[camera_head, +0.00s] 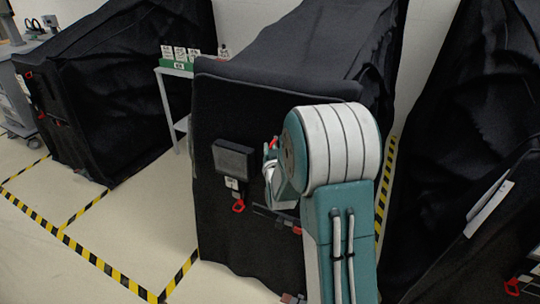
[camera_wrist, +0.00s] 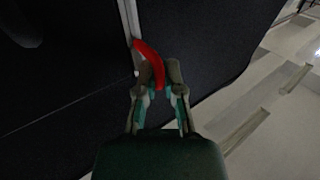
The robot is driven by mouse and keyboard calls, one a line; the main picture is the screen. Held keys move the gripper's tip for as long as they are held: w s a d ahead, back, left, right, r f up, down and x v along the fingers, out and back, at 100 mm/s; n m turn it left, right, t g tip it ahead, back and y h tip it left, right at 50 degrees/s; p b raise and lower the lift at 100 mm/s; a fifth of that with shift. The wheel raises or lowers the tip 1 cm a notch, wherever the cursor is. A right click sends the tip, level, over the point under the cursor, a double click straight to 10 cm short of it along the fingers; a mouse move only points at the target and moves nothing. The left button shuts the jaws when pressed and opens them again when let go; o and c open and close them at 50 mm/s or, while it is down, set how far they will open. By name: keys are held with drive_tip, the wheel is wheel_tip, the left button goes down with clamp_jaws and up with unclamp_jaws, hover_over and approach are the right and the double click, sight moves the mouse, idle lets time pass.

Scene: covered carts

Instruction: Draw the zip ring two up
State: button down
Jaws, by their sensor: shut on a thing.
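A red zip ring (camera_wrist: 148,52) hangs at the lower end of a light zip strip (camera_wrist: 128,18) on a black cover in the wrist view. My gripper (camera_wrist: 160,76) is shut on the ring, with its two fingertips on either side of the lower part. In the head view, a bit of red (camera_head: 273,143) shows beside my gripper, in front of the middle covered cart (camera_head: 225,110). My arm hides most of the gripper and the zip there. I cannot read a number for this ring.
Another red ring (camera_head: 238,206) hangs below a dark box (camera_head: 234,158) on the middle cover. Covered carts stand left (camera_head: 110,100) and right (camera_head: 490,110). A small table (camera_head: 176,71) with a green-based rack stands behind. Yellow-black tape (camera_head: 105,266) marks the floor; bare floor lies front left.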

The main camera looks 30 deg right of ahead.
drive_tip(key=shift+r, duration=0.15)
drive_tip(key=c, duration=1)
unclamp_jaws()
drive_tip(key=v, duration=1.2)
drive_tip(key=shift+w+a, duration=0.1)
drive_tip(key=shift+w, duration=0.05)
